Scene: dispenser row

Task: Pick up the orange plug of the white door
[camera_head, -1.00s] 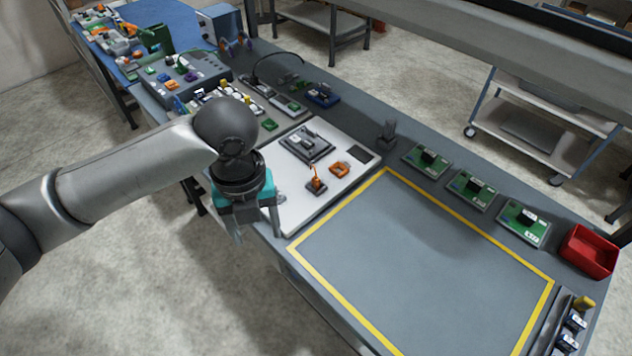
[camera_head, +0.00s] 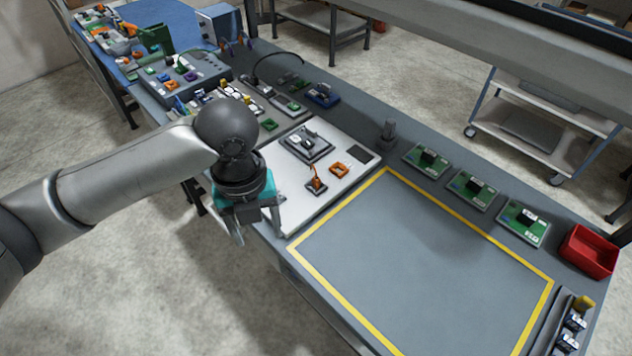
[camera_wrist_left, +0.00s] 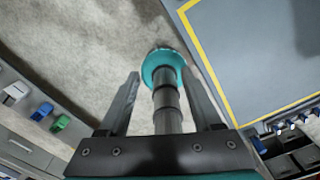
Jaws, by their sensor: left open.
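The white door (camera_head: 288,205) is a flat white panel lying on the grey bench. An upright orange plug (camera_head: 316,181) stands on a small dark base on this panel, near its front right part. My left gripper (camera_head: 259,232) is open and empty, in front of and to the left of the orange plug, by the bench's front edge. It is apart from the plug. In the left wrist view its two fingers are spread, with floor beyond, and the plug does not show. My right gripper is not in view.
An orange square piece (camera_head: 340,169) and a grey latch block (camera_head: 306,144) share the panel. A grey post (camera_head: 387,131) stands behind. The yellow-bordered area (camera_head: 420,262) is clear. Green boards and a red bin (camera_head: 590,251) are at the right.

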